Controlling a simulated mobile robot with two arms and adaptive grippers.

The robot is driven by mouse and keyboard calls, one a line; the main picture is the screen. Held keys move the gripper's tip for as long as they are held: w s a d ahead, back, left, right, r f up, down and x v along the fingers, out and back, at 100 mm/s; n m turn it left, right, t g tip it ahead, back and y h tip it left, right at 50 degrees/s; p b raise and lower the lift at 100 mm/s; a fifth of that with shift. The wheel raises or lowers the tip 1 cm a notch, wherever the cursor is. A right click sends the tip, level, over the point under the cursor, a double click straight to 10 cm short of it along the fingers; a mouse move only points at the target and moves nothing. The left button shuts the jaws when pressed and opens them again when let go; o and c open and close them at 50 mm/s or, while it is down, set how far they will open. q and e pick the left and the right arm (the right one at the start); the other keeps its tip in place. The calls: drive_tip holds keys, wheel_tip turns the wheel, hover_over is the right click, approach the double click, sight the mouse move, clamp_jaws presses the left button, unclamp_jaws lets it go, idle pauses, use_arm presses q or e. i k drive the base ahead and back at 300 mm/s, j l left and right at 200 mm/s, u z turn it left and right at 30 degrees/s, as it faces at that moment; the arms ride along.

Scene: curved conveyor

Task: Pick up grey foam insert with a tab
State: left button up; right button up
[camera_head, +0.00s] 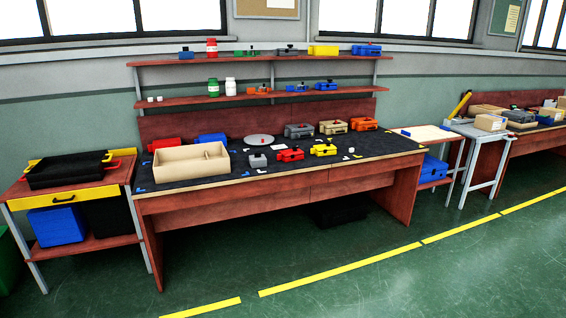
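A small grey block (257,161) with a raised bit on top lies on the dark mat of the workbench, just right of the tan open box (190,163). It may be the grey foam insert, but it is too small to be sure of a tab. A larger grey case (298,131) stands farther back on the same bench, and a flat grey disc (259,141) lies left of it. Neither of my grippers shows in the head view.
The workbench (290,190) has red, yellow and orange cases on it and two shelves behind. A side table with a black tray (68,172) stands left, and a small table (422,133) right. The green floor in front is clear.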

sight(257, 160)
drive_tip(key=i, duration=1.75)
